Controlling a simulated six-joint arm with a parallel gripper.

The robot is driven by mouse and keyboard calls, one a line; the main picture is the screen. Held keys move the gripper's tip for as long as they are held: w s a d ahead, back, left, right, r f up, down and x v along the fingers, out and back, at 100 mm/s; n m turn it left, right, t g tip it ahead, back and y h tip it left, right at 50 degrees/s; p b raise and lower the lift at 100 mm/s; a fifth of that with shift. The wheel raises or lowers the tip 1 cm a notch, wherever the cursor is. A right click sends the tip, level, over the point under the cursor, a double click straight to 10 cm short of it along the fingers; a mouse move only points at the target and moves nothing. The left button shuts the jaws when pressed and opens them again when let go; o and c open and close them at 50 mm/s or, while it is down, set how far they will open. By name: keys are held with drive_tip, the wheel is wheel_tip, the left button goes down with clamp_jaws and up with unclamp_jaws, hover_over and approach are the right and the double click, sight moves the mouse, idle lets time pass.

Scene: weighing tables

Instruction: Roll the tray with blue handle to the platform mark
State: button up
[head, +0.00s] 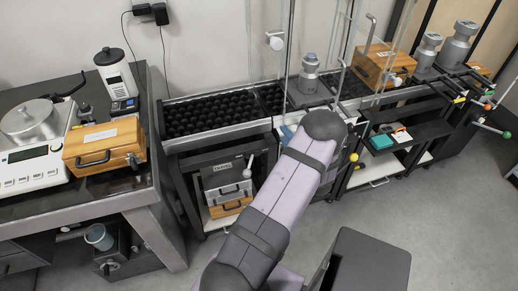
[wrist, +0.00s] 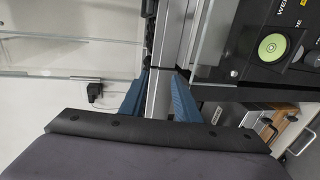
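My gripper (wrist: 160,82) has two blue fingers spread apart. In the wrist view, a grey metal bar (wrist: 160,98) shows in the gap between them; I cannot tell whether they touch it. In the head view my arm hides most of the gripper, and a bit of blue (head: 286,134) shows beside it at the front edge of the roller table (head: 215,127). Trays with metal weights stand along the tables, such as a grey tray (head: 301,97) near my arm. I see yellow, orange and green handle knobs, but cannot make out a blue handle. I cannot make out the platform mark.
A wooden box (head: 104,147) and a scale (head: 32,169) stand on the left bench. Upright metal posts and clear panels rise behind my arm. A black panel with a green round level (wrist: 272,47) is right of the fingers. The floor (head: 450,215) at right is clear.

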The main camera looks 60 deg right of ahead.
drive_tip(key=w+a+p, duration=0.1)
drive_tip(key=w+a, duration=0.4)
drive_tip(key=s+d+v, duration=0.1)
drive_tip(key=v, duration=0.6)
drive_tip(key=w+a+n+t+y+b, duration=0.1)
drive_tip(key=w+a+n+t+y, duration=0.1)
drive_tip(key=w, duration=0.3)
drive_tip(key=shift+w+a+f+n, duration=0.25)
drive_tip(key=shift+w+a+n, duration=0.1)
drive_tip(key=shift+n, duration=0.15)
